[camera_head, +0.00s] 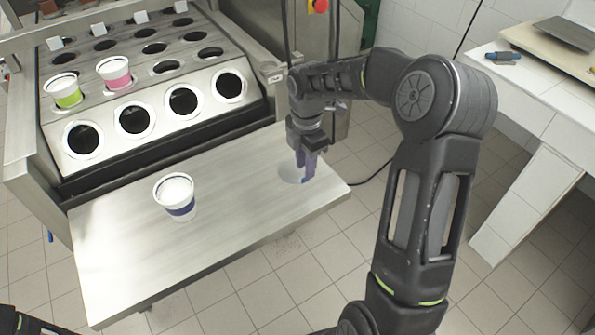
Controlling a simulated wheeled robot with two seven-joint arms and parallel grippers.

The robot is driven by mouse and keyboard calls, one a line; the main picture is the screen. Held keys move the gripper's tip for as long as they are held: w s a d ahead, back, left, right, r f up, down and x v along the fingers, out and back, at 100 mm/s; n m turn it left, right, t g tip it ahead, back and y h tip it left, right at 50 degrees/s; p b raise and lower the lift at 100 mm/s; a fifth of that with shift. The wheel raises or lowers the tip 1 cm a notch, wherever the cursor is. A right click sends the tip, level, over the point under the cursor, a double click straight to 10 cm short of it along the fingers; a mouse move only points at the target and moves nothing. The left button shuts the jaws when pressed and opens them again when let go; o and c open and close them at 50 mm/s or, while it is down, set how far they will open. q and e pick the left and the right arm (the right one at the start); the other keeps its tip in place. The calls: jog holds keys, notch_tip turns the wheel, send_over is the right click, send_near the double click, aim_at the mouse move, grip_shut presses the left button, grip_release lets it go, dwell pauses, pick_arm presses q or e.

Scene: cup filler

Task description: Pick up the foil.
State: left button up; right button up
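The foil (287,173) looks like a pale round disc lying flat on the right part of the metal shelf, faint against the steel. My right gripper (305,177) points down at the disc's right side, its bluish fingertips at or just above it. The fingers overlap in this view, so I cannot tell whether they are apart or closed, or whether they touch the foil. My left gripper is not in view; only a dark piece of my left arm may show at the bottom left corner.
A white cup with a blue band (175,195) stands on the metal shelf (130,255). Behind it is the filler's plate of round holes (108,127), holding a green cup (64,90) and a pink cup (115,73). A white table (520,95) stands at the right.

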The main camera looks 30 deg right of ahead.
aim_at(295, 168)
notch_tip(295, 168, down, 4)
jog(key=shift+r, duration=0.25)
jog(key=shift+c, duration=0.5)
grip_shut()
dwell(1.1)
